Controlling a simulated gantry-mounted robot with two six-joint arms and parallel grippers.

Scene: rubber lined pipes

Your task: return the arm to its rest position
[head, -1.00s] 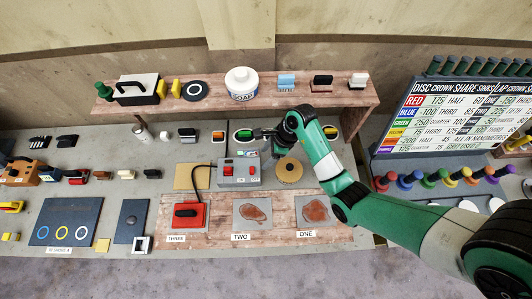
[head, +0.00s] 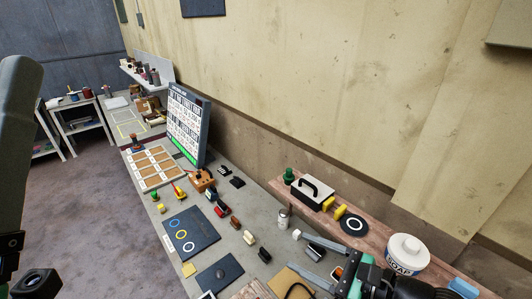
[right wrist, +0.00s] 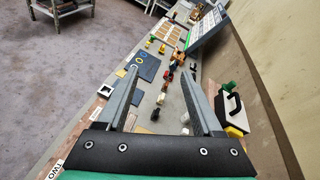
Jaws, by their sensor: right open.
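My right gripper (head: 303,255) is at the bottom right of the head view, its two grey fingers pointing left above the bench. It is open. In the right wrist view my right gripper (right wrist: 160,74) shows its fingers spread wide with nothing held between them; small bench objects show beyond the gap. Only part of the right arm shows, at the bottom edge of the head view. A dark arm link of mine fills the left edge of the head view, but no left gripper shows.
The wooden shelf (head: 375,237) carries a soap tub (head: 405,256), a black-handled box (head: 312,192) and a ring plate (head: 353,224), close to the right gripper. A blue ring board (head: 190,234) and a sorting tray (head: 153,167) lie on the bench. Floor on the left is open.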

